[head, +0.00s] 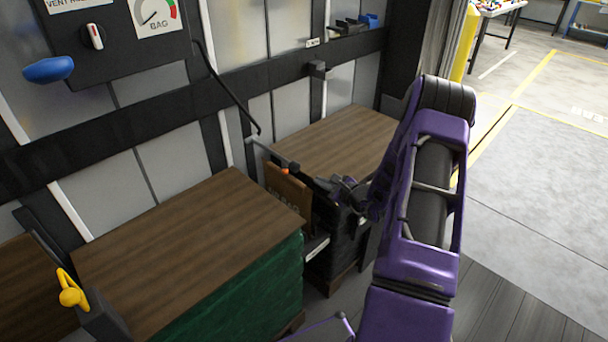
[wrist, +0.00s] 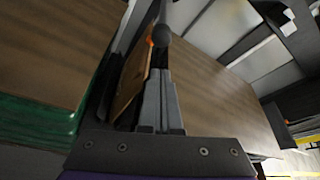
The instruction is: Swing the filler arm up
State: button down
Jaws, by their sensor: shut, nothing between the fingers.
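The filler arm (head: 272,153) is a thin grey bar with a dark end, sloping down to the right between two wood-topped stacks in the head view. A black hose (head: 228,90) runs down to its far end from the gauge panel. An orange bit (head: 285,171) shows just under its near end. In the wrist view its dark rounded end (wrist: 163,34) lies just beyond my fingertips, with the orange bit beside it. My gripper (head: 325,184) is shut and empty, pointing at that end. Its closed fingers (wrist: 160,78) show in the wrist view; I cannot tell whether they touch it.
A brown board (head: 287,192) stands upright in the gap under the bar. The near stack (head: 180,245) has a green-wrapped side; another wood-topped stack (head: 335,140) stands behind. Open floor (head: 540,190) lies to the right.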

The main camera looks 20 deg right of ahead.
aim_at(303, 181)
jog(key=x, duration=1)
